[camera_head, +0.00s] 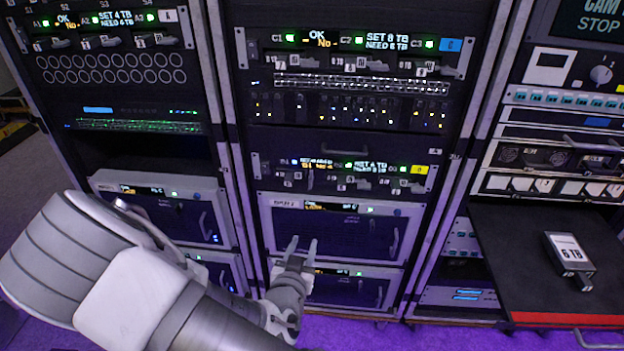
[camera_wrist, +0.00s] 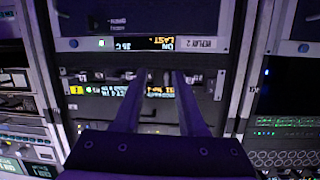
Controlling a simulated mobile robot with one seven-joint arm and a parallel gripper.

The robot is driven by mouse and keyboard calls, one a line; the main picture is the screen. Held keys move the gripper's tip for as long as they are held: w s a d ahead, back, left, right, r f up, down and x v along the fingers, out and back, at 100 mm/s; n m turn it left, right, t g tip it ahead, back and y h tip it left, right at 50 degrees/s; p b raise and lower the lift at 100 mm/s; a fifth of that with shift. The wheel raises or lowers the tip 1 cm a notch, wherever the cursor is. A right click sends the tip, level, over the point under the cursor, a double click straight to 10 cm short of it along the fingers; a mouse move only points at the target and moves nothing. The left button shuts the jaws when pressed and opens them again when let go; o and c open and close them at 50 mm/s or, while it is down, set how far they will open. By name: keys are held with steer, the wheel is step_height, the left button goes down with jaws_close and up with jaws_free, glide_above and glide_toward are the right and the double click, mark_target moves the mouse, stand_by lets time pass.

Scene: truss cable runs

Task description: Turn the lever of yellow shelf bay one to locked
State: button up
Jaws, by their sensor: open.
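The yellow shelf (camera_head: 345,177) is the dark panel with a yellow tag (camera_head: 419,169) in the middle rack, with small lit displays and a row of small bays and levers. Bay one's lever is too small to tell apart surely, and its position cannot be read. My gripper (camera_head: 302,243) is open and empty. In the head view it appears in front of the grey units below the yellow shelf. In the wrist view, which is upside down, my fingers (camera_wrist: 159,76) overlap the shelf's display row and hide part of it. I cannot tell any contact.
A grey-fronted unit (camera_head: 335,228) with a handle sits just below the yellow shelf, and another is under it. A blue-tagged shelf (camera_head: 350,65) is above. At right, a dark pull-out tray (camera_head: 500,262) juts out, bearing a 6 TB module (camera_head: 569,254).

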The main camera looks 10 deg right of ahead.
mark_target(310, 184)
step_height(310, 184, up, 4)
steer(key=n+t, duration=0.2)
steer(key=t, duration=0.1)
steer(key=x, duration=1.1)
steer(key=b+x, duration=0.1)
steer(key=x, duration=0.4)
steer(key=shift+w+a, duration=0.15)
steer(key=shift+w, duration=0.25)
jaws_close()
